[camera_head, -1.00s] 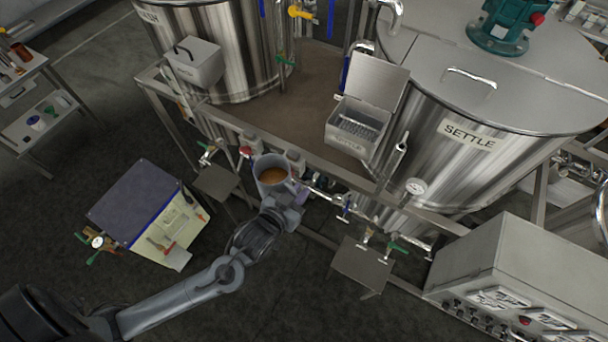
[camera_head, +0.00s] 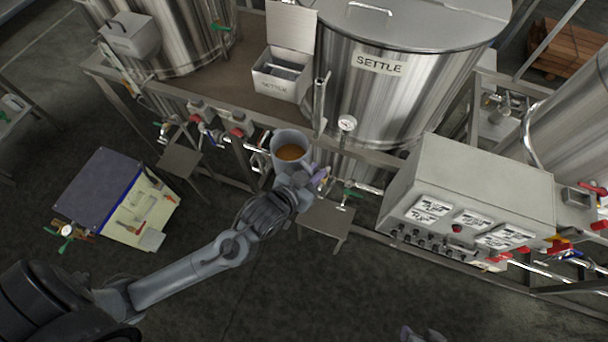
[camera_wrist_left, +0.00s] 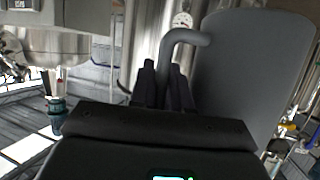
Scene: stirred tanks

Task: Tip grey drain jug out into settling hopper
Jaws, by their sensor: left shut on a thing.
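The grey drain jug (camera_head: 277,150) is upright with brown liquid in it. My left gripper (camera_head: 297,184) is shut on its handle. In the left wrist view the jug's grey wall (camera_wrist_left: 252,72) fills the right side, and the fingers (camera_wrist_left: 163,85) close around the handle (camera_wrist_left: 182,38). The settling hopper (camera_head: 275,86) is a pale metal box with its lid raised and a grate inside. It stands on the platform beside the SETTLE tank. The jug is in front of the hopper, apart from it. A grey tip at the bottom edge may be my right gripper (camera_head: 424,335).
The SETTLE tank (camera_head: 365,100) stands right of the hopper. A second lidded box (camera_head: 130,38) is by the left tank. A control cabinet (camera_head: 470,180) is at right. Pipes and valves run along the platform's front edge. Dark floor is free at the lower middle.

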